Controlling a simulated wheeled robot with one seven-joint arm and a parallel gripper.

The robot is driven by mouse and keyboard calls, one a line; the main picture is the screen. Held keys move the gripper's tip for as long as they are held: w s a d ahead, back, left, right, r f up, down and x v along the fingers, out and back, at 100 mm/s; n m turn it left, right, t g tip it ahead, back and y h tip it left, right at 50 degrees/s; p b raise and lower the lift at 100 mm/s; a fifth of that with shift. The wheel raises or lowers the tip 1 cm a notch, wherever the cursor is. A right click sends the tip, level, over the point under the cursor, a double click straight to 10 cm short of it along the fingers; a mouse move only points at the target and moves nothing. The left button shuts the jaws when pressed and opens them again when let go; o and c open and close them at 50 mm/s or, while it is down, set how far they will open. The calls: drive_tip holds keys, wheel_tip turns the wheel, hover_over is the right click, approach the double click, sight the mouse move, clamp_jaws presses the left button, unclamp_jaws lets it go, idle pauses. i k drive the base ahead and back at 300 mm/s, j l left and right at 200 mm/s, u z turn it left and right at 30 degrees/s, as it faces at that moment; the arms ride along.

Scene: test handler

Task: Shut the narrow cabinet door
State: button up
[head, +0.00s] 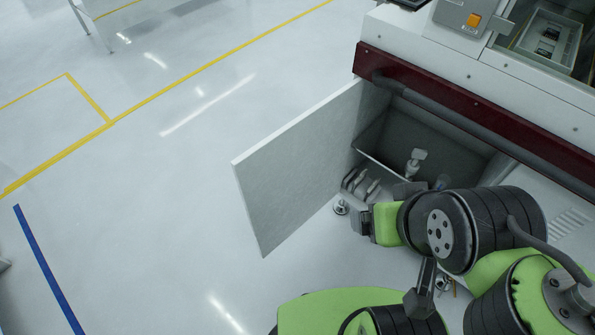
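The narrow cabinet door (300,165) is a plain light-grey panel. It stands wide open, swung out to the left from the left side of the cabinet opening. The cabinet (430,145) is open and its inside shows, with a small white fitting (416,160) in it. My gripper (361,183) is low in front of the opening, just right of the door's inner face. Its dark fingers look close to the door, but I cannot tell whether they touch it. Their spacing is too small to judge. My arm hides the lower right of the opening.
A dark red rail (480,110) runs along the machine above the opening. A levelling foot (341,207) stands on the floor beside my gripper. The floor left of the door is clear, with yellow lines (190,85) and a blue line (48,268).

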sight(285, 178)
drive_tip(key=k+j+z, duration=0.25)
drive_tip(key=j, duration=0.2)
drive_tip(key=k+j+z, duration=0.1)
drive_tip(key=j+z, duration=0.15)
drive_tip(key=j, duration=0.2)
drive_tip(key=k+j+z, duration=0.25)
drive_tip(key=j, duration=0.15)
drive_tip(key=j+z, duration=0.4)
drive_tip(key=j, duration=0.45)
drive_tip(key=j+z, duration=0.4)
drive_tip(key=j, duration=0.45)
drive_tip(key=i+j+z, duration=0.1)
drive_tip(key=j+z, duration=0.15)
drive_tip(key=j, duration=0.25)
drive_tip(key=j+z, duration=0.2)
drive_tip(key=j, duration=0.35)
drive_tip(key=i+j+u, duration=0.15)
drive_tip(key=j+u, duration=0.25)
drive_tip(key=i+j+u, duration=0.15)
drive_tip(key=j+u, duration=0.3)
drive_tip(key=i+j+u, duration=0.2)
drive_tip(key=u, duration=0.2)
